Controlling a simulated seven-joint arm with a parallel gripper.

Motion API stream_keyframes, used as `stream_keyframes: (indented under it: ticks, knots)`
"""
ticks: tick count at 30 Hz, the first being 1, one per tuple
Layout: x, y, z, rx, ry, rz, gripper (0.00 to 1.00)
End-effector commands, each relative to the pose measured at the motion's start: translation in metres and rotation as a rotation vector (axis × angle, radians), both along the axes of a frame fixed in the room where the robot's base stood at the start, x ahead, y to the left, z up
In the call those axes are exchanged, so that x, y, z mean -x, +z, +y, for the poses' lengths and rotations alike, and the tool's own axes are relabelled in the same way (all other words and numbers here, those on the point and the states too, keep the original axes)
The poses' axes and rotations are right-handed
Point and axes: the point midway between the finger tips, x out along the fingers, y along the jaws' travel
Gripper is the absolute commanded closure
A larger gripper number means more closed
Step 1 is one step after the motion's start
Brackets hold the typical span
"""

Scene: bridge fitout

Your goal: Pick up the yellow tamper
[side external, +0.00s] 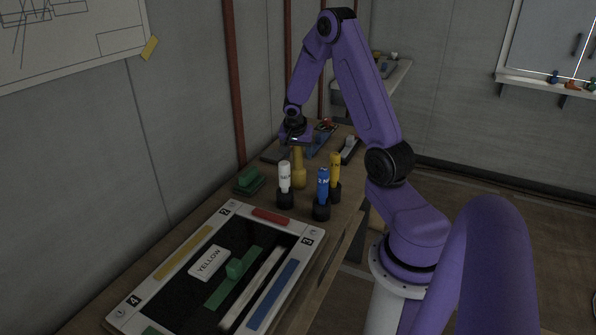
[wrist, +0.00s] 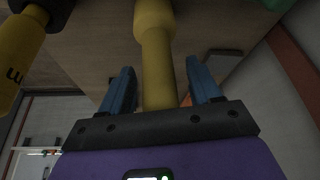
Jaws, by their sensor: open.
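The yellow tamper (side external: 299,172) stands upright on the wooden bench, behind the white and blue markers. My gripper (side external: 297,143) is at the top of it, pointing down. In the wrist view the tamper's yellow shaft (wrist: 157,60) runs between the two blue fingers of my gripper (wrist: 160,72), with a visible gap on both sides. The fingers are open and hold nothing. In the side view my gripper hides the tamper's top end.
A white marker (side external: 285,176), a blue marker (side external: 323,184) and a yellow marker (side external: 335,168) stand close by in black bases. A green block (side external: 249,180) lies left. A grey-topped item (side external: 350,149) lies behind.

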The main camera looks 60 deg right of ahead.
Motion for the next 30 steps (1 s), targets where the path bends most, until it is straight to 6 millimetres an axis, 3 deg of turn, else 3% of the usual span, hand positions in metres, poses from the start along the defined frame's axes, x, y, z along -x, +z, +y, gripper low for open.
stream_keyframes:
  ticks: [10, 15, 16, 26, 30]
  knots:
    - [0.0, -0.004, -0.002, 0.0, 0.0, 0.0, 0.41]
    - [0.0, -0.004, -0.002, 0.0, 0.0, 0.0, 0.96]
    - [0.0, -0.004, -0.002, 0.0, 0.0, 0.0, 1.0]
    - [-0.001, -0.002, -0.002, 0.002, 0.0, -0.001, 1.0]
    - [-0.001, 0.008, -0.003, 0.004, -0.002, -0.004, 1.0]
